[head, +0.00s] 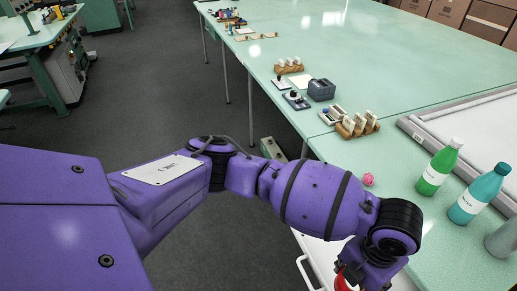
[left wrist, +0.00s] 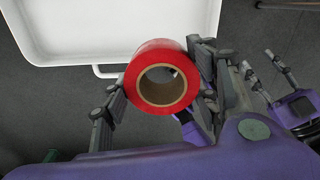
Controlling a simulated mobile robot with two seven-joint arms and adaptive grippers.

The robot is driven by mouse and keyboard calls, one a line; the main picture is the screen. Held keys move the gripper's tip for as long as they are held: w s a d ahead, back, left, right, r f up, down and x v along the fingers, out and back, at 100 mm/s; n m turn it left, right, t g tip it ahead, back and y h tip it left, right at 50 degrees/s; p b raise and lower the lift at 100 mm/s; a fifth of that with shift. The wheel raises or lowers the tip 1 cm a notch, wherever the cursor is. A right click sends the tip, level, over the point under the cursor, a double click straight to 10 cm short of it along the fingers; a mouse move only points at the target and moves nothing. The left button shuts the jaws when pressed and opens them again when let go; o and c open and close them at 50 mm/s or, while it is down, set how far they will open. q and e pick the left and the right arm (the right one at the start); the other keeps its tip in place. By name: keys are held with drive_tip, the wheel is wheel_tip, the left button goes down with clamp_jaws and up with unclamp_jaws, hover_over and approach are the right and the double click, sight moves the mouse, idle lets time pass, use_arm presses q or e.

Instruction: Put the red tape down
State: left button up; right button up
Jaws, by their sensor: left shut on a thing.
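The red tape (left wrist: 162,52) is a roll with a brown cardboard core. My left gripper (left wrist: 158,85) is shut on it, with one finger on each side of the roll. In the head view only a sliver of the red tape (head: 342,281) shows at the bottom edge, below my left wrist. The roll is beside the near edge of a white tray (left wrist: 120,28), seen from above; the height between them is unclear. My right gripper (left wrist: 258,62) shows at the right of the left wrist view, its fingers apart and empty.
The white tray (head: 318,252) has a side handle and stands by the green table (head: 345,50). A green bottle (head: 437,172), a teal bottle (head: 474,198) and a pink ball (head: 368,179) stand on the table near my arm. Wooden holders (head: 357,126) stand farther back.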

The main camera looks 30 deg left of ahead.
use_arm(q)
drive_tip(key=w+a+f, duration=0.1)
drive_tip(key=w+f, duration=0.1)
drive_tip(key=w, duration=0.1)
drive_tip(key=w+a+f, duration=0.1)
drive_tip(key=w+f, duration=0.2)
drive_tip(key=w+a+f, duration=0.1)
drive_tip(key=w+f, duration=0.2)
drive_tip(key=shift+w+a+f+b, duration=0.1)
drive_tip(key=shift+w+a+b, duration=0.25)
drive_tip(key=shift+w+f, duration=0.2)
drive_tip(key=shift+f, duration=1.45)
use_arm(e)
drive_tip(key=shift+s+f, duration=0.4)
drive_tip(key=shift+f, duration=0.35)
use_arm(q)
drive_tip(key=shift+f, duration=0.2)
drive_tip(key=o, duration=1.2)
drive_tip(key=shift+r, duration=0.2)
use_arm(e)
drive_tip(key=shift+w, duration=0.1)
